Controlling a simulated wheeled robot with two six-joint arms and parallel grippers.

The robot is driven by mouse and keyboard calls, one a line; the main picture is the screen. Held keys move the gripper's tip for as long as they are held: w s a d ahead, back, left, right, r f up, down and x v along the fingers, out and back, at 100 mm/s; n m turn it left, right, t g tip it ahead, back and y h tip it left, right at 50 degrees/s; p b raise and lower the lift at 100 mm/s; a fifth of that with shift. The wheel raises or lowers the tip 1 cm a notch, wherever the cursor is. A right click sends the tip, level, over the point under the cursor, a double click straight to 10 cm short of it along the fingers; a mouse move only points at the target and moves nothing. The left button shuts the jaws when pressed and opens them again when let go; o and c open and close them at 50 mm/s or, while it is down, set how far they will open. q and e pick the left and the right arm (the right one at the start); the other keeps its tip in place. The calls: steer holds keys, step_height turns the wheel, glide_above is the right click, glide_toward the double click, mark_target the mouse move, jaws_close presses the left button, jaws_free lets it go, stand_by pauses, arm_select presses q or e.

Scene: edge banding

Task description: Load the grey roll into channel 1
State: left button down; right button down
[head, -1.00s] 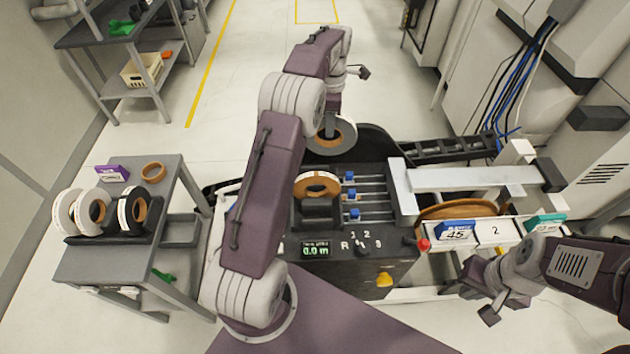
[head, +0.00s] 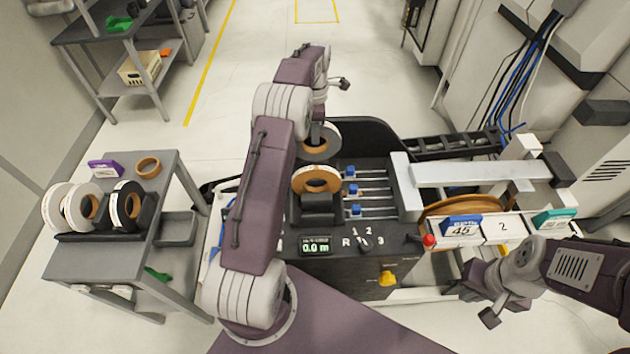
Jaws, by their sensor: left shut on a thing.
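The grey roll (head: 322,151), with a brown core, hangs under my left wrist, just behind the machine's black feed block. My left gripper (head: 314,126) is shut on it; the fingers are mostly hidden by my own arm. A roll with a tan rim (head: 317,180) sits in the feed block in front of it. To its right are several lanes with blue clips (head: 351,172), above a panel marked with numbers (head: 362,237). Which lane is channel 1 is not clear. My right gripper (head: 476,303) is empty at the lower right, away from the rolls; its jaw gap is unclear.
A grey cart (head: 80,268) at left holds white and black rolls (head: 125,205), a purple box (head: 105,168) and a brown ring (head: 148,167). A pale metal beam (head: 480,175) and a red button (head: 429,240) are right of the lanes. Open floor lies beyond the machine.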

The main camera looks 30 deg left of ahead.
mark_target(315, 151)
arm_select(q)
step_height(315, 151, down, 6)
steer(key=shift+f, duration=0.15)
step_height(315, 151, down, 3)
steer(key=shift+s+f+p, duration=0.1)
steer(key=shift+f+p, duration=0.05)
steer(key=shift+p, duration=0.35)
steer(key=shift+f, duration=0.2)
steer(key=shift+f, duration=0.2)
steer(key=c, duration=1.2)
jaws_free()
steer(key=shift+c, duration=0.2)
step_height(315, 151, up, 13)
steer(key=shift+d+f+b, duration=0.1)
steer(key=shift+f+b, duration=0.05)
steer(key=shift+b, duration=0.35)
